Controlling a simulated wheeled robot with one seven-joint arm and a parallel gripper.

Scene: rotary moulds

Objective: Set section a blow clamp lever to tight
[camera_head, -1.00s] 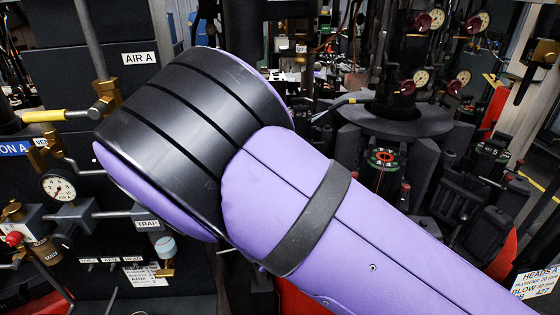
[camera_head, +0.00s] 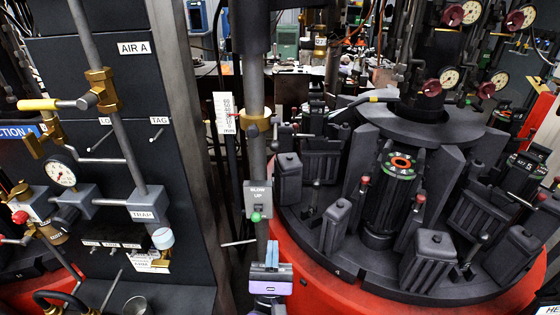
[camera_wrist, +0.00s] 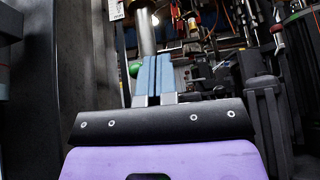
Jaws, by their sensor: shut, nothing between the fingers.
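My gripper (camera_head: 272,250) shows at the bottom middle of the head view, with its blue fingers pointing up beside the vertical pipe (camera_head: 255,80). In the wrist view its two fingers (camera_wrist: 153,72) stand close together, shut and empty. A thin light rod (camera_head: 238,242) sticks out just left of the pipe, a little left of the fingers; I cannot tell for sure whether it is the blow clamp lever or how it is set. A grey box marked BLOW UP (camera_head: 258,198) with a green knob (camera_head: 256,216) sits on the pipe above my gripper. A brass collar (camera_head: 256,121) is higher up.
A red round mould table (camera_head: 330,285) with dark mould blocks stands close on the right. A dark panel marked AIR A (camera_head: 140,75) with pipes, a gauge (camera_head: 60,174) and valves fills the left. A white mm scale (camera_head: 226,113) stands beside the pipe.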

